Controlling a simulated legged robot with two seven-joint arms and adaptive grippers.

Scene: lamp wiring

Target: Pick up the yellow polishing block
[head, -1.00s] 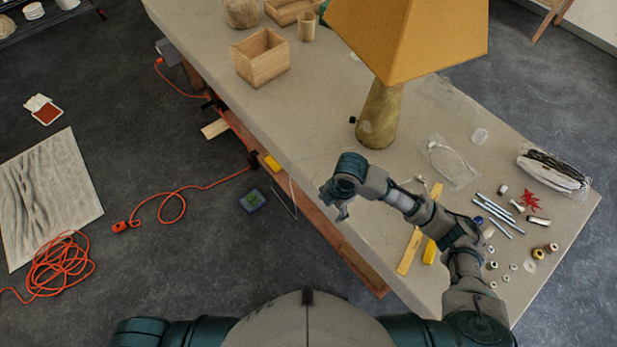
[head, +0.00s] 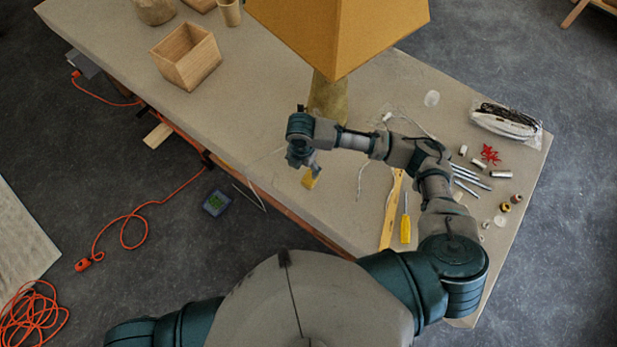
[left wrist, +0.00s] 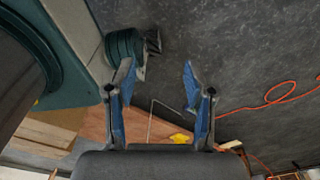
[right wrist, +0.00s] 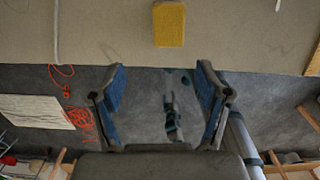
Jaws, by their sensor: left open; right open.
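The yellow polishing block (head: 309,180) lies on the bench top, just under my right gripper (head: 304,163), which partly covers it in the head view. In the right wrist view the block (right wrist: 169,24) lies on the bench at the top, ahead of the open fingertips (right wrist: 162,68). Nothing is between those fingers and they do not touch the block. My left gripper (left wrist: 158,78) is open and empty in the left wrist view; it does not show in the head view.
The lamp (head: 330,95) stands behind my right arm. A wooden box (head: 186,57) stands far left. Orange cord (head: 130,225) lies on the floor.

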